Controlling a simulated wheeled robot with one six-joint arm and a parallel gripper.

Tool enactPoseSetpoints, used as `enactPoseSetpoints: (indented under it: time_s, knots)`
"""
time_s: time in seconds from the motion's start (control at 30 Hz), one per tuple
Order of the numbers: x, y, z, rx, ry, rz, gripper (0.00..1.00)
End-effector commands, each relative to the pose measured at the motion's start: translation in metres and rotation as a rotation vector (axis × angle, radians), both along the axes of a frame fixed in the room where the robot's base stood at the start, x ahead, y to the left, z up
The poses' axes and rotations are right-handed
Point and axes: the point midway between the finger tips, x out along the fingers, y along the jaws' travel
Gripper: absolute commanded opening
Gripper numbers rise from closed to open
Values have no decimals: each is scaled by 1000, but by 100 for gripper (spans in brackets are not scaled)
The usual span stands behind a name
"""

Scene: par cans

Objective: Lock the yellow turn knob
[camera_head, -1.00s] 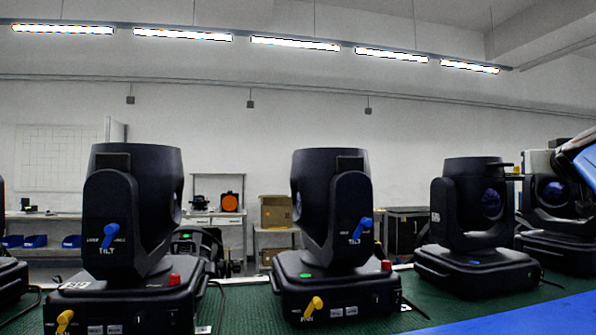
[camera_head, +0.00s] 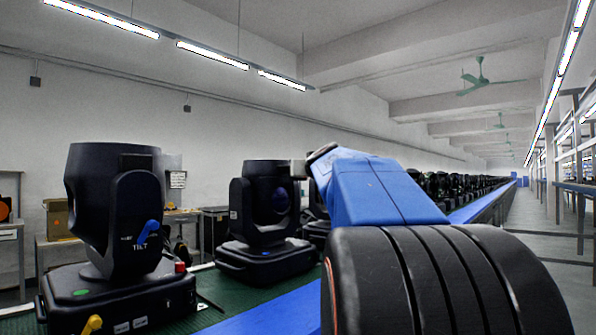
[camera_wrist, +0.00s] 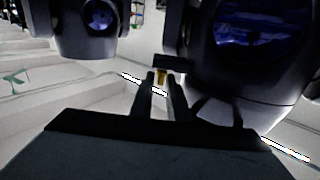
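A yellow turn knob (camera_head: 92,325) sits low on the front of the base of the near-left moving-head light (camera_head: 113,215), at the bottom picture edge. Its lower part is cut off. A blue TILT knob (camera_head: 147,232) is on the same light's yoke. In the wrist view the two dark fingers of my gripper (camera_wrist: 162,85) stand apart. A small yellow patch (camera_wrist: 161,76) shows between their tips; I cannot tell what it belongs to.
A second moving-head light (camera_head: 264,220) stands further right, close to my arm. The lights stand on a green surface with a blue strip (camera_head: 262,317) along its front edge. More lights recede to the right. An open aisle (camera_head: 535,235) runs at far right.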

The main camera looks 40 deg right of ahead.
Motion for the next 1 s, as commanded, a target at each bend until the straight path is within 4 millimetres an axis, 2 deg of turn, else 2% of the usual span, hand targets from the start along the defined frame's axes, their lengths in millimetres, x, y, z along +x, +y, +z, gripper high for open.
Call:
enactPoseSetpoints:
  time_s: [0.13, 0.2, 0.67, 1.0]
  knots:
    - [0, 0, 0, 0, 0, 0, 12]
    - [0, 0, 0, 0, 0, 0, 0]
    - [-1, -1, 0, 1, -1, 23, 0]
    - [-3, -4, 0, 1, -1, 127, 0]
